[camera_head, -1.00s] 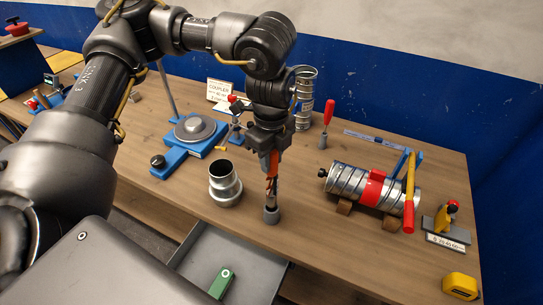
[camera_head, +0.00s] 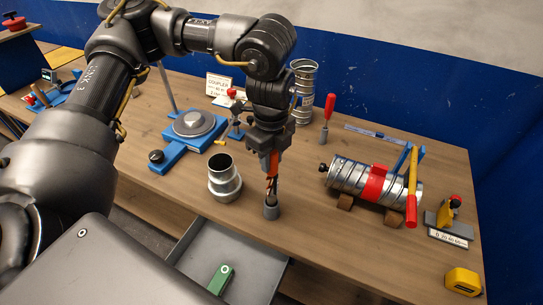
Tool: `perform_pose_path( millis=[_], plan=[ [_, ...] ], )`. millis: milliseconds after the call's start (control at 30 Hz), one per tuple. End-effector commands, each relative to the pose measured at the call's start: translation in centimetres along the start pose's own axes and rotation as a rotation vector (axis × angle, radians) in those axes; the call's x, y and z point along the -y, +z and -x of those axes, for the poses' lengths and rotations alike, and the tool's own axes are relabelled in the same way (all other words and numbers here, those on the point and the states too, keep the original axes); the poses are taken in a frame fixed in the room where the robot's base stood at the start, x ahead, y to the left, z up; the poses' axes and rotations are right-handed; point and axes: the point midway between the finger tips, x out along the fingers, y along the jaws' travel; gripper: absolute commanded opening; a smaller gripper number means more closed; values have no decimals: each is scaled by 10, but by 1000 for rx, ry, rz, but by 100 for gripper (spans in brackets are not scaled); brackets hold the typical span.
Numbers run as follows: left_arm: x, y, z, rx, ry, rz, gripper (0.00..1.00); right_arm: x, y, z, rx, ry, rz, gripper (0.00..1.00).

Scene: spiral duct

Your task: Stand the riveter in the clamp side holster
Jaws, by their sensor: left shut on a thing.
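My left gripper (camera_head: 268,147) is at the middle of the bench, pointing down and shut on the riveter (camera_head: 272,165), a slim upright tool with orange-red handles. The riveter's lower end is at the mouth of a small grey cup-like holster (camera_head: 271,210) standing near the bench's front edge. I cannot tell how far the tip is inside the cup. The gripper hides the riveter's upper part. My right gripper is not in view.
A metal coupler (camera_head: 224,178) stands just left of the holster. A spiral duct (camera_head: 345,176) with a red band lies on blocks at right. A red-handled tool (camera_head: 328,115) stands behind. An open drawer (camera_head: 255,262) holds a green item (camera_head: 221,279).

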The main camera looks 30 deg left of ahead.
Motion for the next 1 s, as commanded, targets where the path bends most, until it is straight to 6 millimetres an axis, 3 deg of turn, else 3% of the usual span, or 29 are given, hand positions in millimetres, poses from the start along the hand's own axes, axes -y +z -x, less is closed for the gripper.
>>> perform_pose_path(
  millis=[933, 967, 1000],
  plan=[
    [0, 0, -23, -1, 0, 0, 2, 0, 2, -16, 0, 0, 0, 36],
    [0, 0, -23, -1, -1, 0, 30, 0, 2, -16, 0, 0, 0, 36],
    [0, 0, -22, -1, -1, 0, 35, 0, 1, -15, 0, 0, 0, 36]
  ],
)
